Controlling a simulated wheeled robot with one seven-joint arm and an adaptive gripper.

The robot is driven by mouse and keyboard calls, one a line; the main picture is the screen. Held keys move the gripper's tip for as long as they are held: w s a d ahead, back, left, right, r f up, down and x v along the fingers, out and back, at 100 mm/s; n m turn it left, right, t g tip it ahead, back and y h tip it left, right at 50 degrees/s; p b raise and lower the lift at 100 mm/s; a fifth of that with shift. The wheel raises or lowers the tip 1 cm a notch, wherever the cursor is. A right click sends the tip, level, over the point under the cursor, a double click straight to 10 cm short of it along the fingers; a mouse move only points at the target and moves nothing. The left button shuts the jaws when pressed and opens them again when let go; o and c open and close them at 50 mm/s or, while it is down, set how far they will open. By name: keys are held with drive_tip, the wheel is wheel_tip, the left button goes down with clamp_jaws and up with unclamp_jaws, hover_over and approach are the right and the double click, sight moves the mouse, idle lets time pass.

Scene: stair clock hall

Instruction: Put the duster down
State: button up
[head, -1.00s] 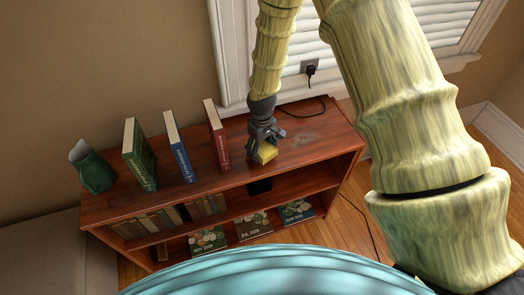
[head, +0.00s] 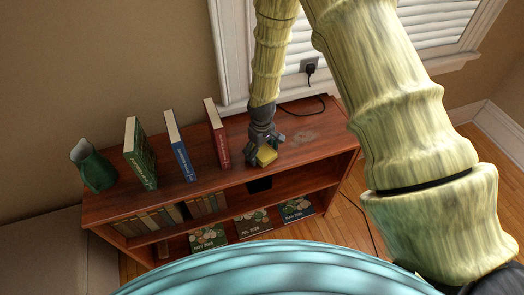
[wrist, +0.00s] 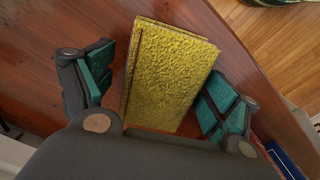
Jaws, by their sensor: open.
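The duster is a yellow, rough-surfaced block (head: 266,156) on the wooden top of the bookcase (head: 325,148), to the right of the red book. In the wrist view the yellow duster (wrist: 170,75) lies between my fingers, with a gap on the left side and a narrower one on the right. My gripper (head: 264,150) is open around it, low over the shelf top. In the wrist view the teal finger pads (wrist: 160,90) stand apart on both sides of it.
A green book (head: 140,155), a blue book (head: 180,148) and a red book (head: 217,135) stand upright left of my gripper. A green jug (head: 93,166) stands at the far left. A greyish dusty patch (head: 303,137) lies on the top to the right. A black cord runs behind.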

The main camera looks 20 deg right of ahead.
sight(262, 149)
wheel_tip(262, 149, up, 12)
drive_tip(key=b, duration=0.3)
drive_tip(key=shift+r, duration=0.15)
idle(0.6)
idle(0.4)
